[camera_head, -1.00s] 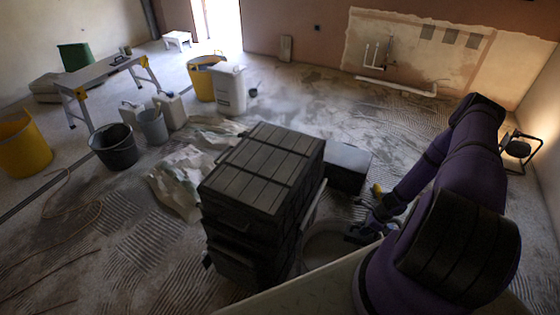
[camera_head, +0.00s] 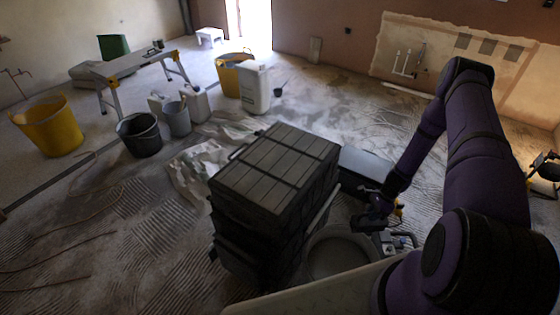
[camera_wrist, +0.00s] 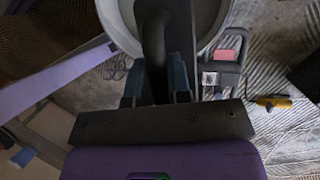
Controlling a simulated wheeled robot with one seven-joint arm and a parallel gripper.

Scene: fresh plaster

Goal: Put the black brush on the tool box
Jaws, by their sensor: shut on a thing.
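The tool box (camera_head: 272,168) is a dark stacked box with a slatted lid, standing on the floor in the middle of the head view. Its visible lid is bare. My gripper (camera_head: 374,212) is to the right of the tool box, by the rim of a pale round bucket. In the wrist view, the fingers of my gripper (camera_wrist: 158,90) are shut on the dark handle of the black brush (camera_wrist: 153,28). The brush also shows as a small dark shape in the head view (camera_head: 366,224). Its far end is hard to make out.
The pale bucket (camera_head: 311,247) stands between the tool box and my arm. A dark low box (camera_head: 366,166) is behind it. A black bucket (camera_head: 139,136), grey bucket (camera_head: 176,120), white canister (camera_head: 255,90) and trestle bench (camera_head: 132,63) stand farther left. Crumpled sheeting (camera_head: 196,172) lies beside the tool box.

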